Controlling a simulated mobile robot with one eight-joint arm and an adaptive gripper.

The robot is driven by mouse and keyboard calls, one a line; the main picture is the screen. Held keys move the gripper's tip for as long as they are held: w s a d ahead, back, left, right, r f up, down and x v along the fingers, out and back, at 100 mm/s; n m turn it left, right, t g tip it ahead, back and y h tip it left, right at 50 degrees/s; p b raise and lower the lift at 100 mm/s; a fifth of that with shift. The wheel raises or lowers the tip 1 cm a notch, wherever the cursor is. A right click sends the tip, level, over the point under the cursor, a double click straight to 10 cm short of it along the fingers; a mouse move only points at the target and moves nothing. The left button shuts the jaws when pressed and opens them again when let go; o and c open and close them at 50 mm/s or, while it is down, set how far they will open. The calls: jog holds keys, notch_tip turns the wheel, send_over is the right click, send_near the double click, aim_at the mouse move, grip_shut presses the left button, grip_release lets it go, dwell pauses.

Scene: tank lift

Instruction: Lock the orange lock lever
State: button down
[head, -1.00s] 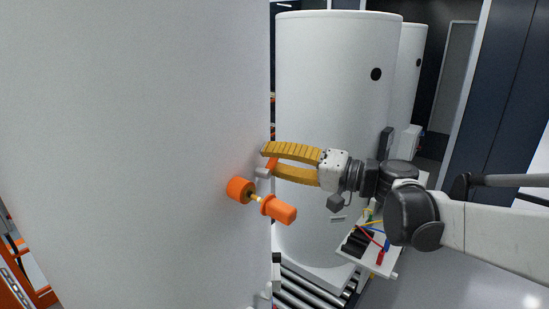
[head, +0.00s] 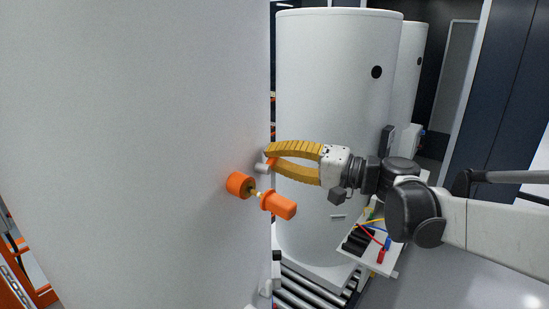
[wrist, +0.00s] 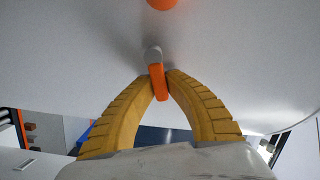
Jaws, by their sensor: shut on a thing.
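The orange lock lever (wrist: 158,82) is a short bar on a grey pivot (wrist: 153,54) at the white tank wall. In the wrist view it lies between the two yellow fingertips. My gripper (wrist: 163,76) is shut on it near the pivot. In the head view my gripper (head: 269,157) reaches in from the right to the tank's edge. Only a small orange bit of the lever (head: 271,161) shows there, beside the grey pivot (head: 262,168); the fingers hide the rest.
An orange cylinder (head: 240,185) and an orange-capped fitting (head: 279,207) stick out of the large white tank (head: 150,120) just below my gripper. Another white tank (head: 330,80) stands behind. A small tray with coloured cables (head: 365,245) is below my arm.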

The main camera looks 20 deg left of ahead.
jog(key=c, duration=1.4)
grip_release()
jog(key=d, duration=0.4)
jog(key=s+d, duration=0.1)
jog(key=d, duration=0.3)
jog(key=s+d, duration=0.1)
jog(key=d, duration=0.2)
jog(key=shift+d, duration=0.4)
jog(key=shift+f, duration=0.15)
